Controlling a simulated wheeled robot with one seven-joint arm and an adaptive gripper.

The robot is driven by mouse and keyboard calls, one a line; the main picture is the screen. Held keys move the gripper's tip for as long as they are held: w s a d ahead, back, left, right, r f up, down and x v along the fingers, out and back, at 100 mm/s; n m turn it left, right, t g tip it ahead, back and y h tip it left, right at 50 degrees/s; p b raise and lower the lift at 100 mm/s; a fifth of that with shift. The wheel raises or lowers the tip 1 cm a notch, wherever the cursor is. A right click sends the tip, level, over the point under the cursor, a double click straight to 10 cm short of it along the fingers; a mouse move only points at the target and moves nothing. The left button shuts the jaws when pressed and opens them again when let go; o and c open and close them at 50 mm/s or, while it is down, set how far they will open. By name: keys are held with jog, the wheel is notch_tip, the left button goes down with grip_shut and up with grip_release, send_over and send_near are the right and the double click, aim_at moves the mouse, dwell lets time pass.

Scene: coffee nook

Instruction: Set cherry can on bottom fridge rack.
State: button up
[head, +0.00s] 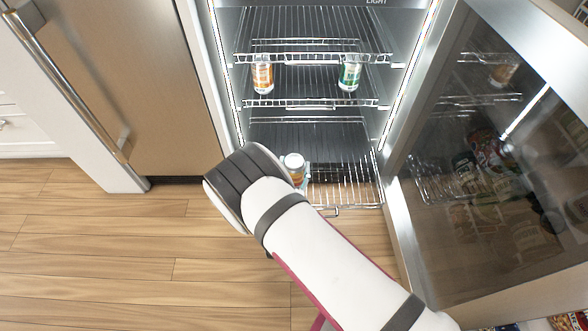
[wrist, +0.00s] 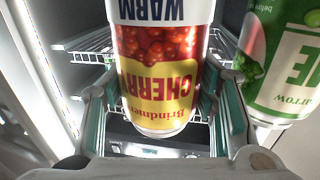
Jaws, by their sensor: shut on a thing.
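The cherry can (head: 294,168) is in my gripper (head: 301,178), low in the open fridge doorway in the head view. In the wrist view the can (wrist: 158,75) fills the middle, its red and yellow label upside down in the picture, with the fingers (wrist: 165,110) on either side. The gripper is shut on it. The bottom fridge rack (head: 345,187) is a wire rack reaching out toward the front. The can overlaps its left part in the head view; I cannot tell whether they touch. My arm hides some of the rack's front left.
An orange-labelled can (head: 263,77) and a green can (head: 350,75) stand on the middle rack (head: 310,103). A green lime can (wrist: 285,60) shows at right in the wrist view. The fridge door (head: 480,170) stands open at right. The bottom rack's right part is bare.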

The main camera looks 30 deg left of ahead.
jog(key=shift+f, duration=0.2)
jog(key=shift+d+f, duration=0.1)
jog(key=shift+f, duration=0.4)
jog(key=o, duration=1.5)
jog(key=shift+r, duration=0.1)
jog(key=shift+r, duration=0.3)
jog(key=shift+s+r, duration=0.3)
jog(key=p+v, duration=0.4)
jog(key=v, duration=0.7)
jog(key=shift+s+d+p, duration=0.1)
jog(key=shift+s+p, duration=0.15)
jog(key=shift+p, duration=0.05)
